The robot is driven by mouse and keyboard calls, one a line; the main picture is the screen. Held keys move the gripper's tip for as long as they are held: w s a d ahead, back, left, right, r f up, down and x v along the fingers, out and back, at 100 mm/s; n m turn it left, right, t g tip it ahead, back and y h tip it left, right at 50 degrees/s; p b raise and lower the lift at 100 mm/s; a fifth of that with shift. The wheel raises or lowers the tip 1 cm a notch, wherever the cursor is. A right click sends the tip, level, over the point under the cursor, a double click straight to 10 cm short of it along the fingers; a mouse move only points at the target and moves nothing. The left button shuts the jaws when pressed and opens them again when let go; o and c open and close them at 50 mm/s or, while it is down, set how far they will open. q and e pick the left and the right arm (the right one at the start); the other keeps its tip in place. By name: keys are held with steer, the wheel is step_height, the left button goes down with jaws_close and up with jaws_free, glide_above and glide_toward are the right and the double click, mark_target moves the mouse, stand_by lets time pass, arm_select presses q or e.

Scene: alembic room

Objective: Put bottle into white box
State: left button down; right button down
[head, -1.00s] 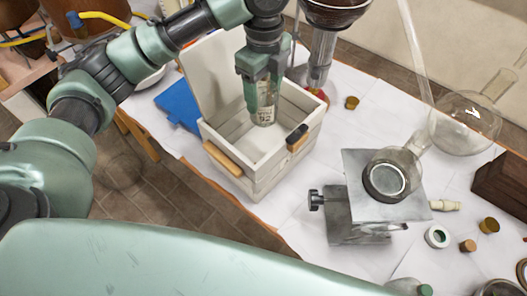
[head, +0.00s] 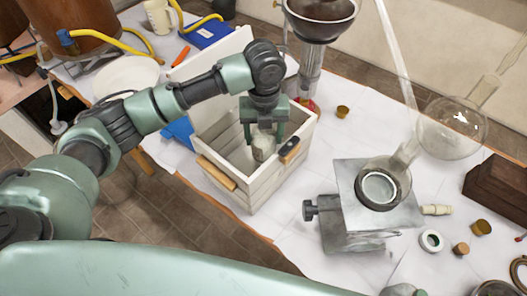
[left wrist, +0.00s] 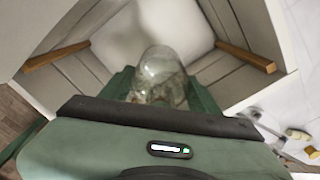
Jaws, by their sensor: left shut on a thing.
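The bottle (head: 262,148), of clear glass, is between the fingers of my left gripper (head: 264,138), which is shut on it. In the left wrist view the rounded glass of the bottle (left wrist: 160,72) shows between the green fingers (left wrist: 160,92). The white box (head: 262,188) is a wooden crate with its lid up at the back. The bottle is inside the outline of the box opening, near the right front side. Whether it touches the box floor I cannot tell. In the left wrist view the box's inner wall (left wrist: 80,25) surrounds the bottle. My right gripper is not in view.
A metal lab jack (head: 350,235) with a flask on it stands right of the box. A funnel on a stand (head: 318,28) is behind it. A blue book (head: 178,130) lies left of the box.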

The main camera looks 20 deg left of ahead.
arm_select(q)
step_height(320, 180, down, 8)
steer(key=shift+f+p, duration=0.15)
steer(key=shift+p, duration=0.25)
steer(key=shift+f, duration=0.15)
steer(key=shift+c, duration=1.9)
jaws_free()
step_height(320, 180, up, 11)
steer(key=shift+f+b, duration=0.1)
steer(key=shift+b, duration=0.85)
steer(key=shift+r, duration=0.75)
